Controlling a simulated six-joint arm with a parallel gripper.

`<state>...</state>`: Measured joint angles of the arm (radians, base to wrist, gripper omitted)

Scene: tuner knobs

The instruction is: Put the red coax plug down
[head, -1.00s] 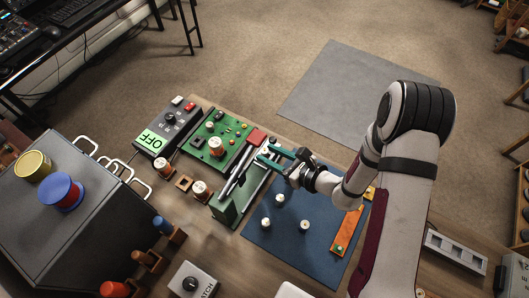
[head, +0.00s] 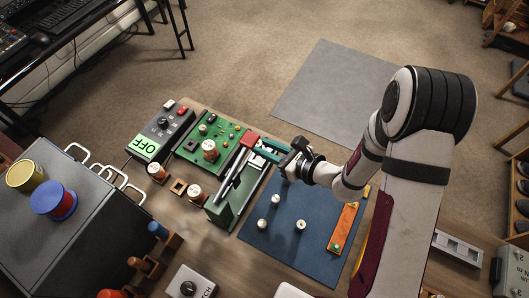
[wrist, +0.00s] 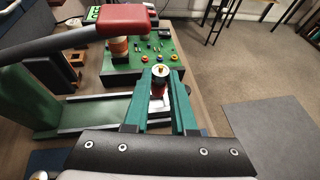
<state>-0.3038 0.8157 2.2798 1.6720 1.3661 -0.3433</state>
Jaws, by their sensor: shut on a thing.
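The red coax plug (wrist: 158,90) shows in the wrist view between the two teal fingers, with a pale metal end and a small gold tip. My gripper (head: 264,151) is shut on it. In the head view the fingers are beside the red block on the green lever frame, and I cannot make out the plug there. In the wrist view the plug appears over or near the green frame's near end; whether it touches anything below I cannot tell.
A green circuit board (head: 213,138) with a copper coil lies beyond the green lever frame (head: 221,217). The lever's red handle (wrist: 125,18) is close at the left in the wrist view. A blue mat (head: 300,253) holds several white knobs and an orange strip.

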